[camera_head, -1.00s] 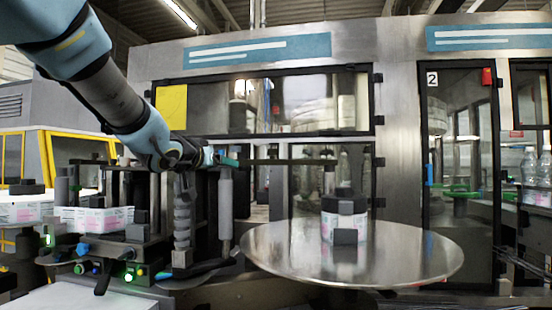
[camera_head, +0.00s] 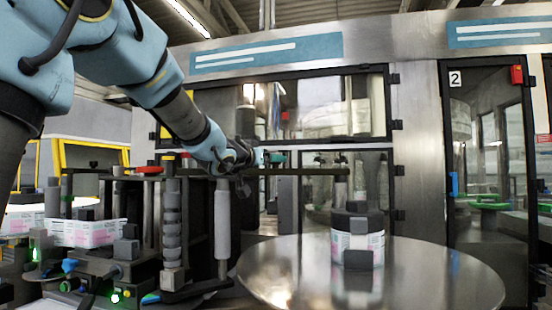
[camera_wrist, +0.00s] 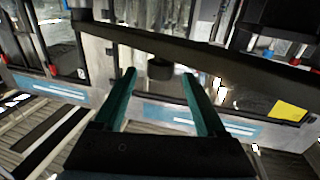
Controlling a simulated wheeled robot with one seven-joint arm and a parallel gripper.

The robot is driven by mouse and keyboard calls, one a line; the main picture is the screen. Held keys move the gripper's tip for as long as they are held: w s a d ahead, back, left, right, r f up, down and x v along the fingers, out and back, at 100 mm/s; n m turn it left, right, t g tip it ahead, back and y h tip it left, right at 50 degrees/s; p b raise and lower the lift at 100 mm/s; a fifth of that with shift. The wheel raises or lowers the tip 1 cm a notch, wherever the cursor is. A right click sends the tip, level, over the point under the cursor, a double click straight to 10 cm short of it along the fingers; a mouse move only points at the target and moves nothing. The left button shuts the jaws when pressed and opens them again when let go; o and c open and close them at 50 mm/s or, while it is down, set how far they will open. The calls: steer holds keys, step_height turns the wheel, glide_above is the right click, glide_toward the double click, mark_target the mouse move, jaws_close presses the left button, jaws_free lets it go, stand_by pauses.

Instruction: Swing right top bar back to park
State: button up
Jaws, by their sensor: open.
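The right top bar (camera_head: 310,171) is a thin dark arm that runs level to the right. Its free end is over the dark-topped stack on the round table, with a short post hanging from it. In the wrist view the bar (camera_wrist: 230,62) crosses the whole picture close by. My gripper (camera_head: 276,158) is by the bar's left part, at about its height. Its two green fingers (camera_wrist: 160,74) are spread apart in the wrist view. A dark round knob (camera_wrist: 160,69) shows between the fingertips; whether they touch it I cannot tell. My forearm hides the bar's left end.
A round metal table (camera_head: 275,270) carries a white-labelled stack (camera_head: 343,243). Behind stands the machine's glazed cabinet with a door marked 2 (camera_head: 456,79). At left, posts, a red-knobbed bar (camera_head: 150,170) and a labelled pack (camera_head: 85,233) crowd the labeller unit.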

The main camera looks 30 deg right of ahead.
steer(key=shift+p+x, duration=0.35)
steer(key=shift+x, duration=1.6)
steer(key=shift+c, duration=0.2)
jaws_close()
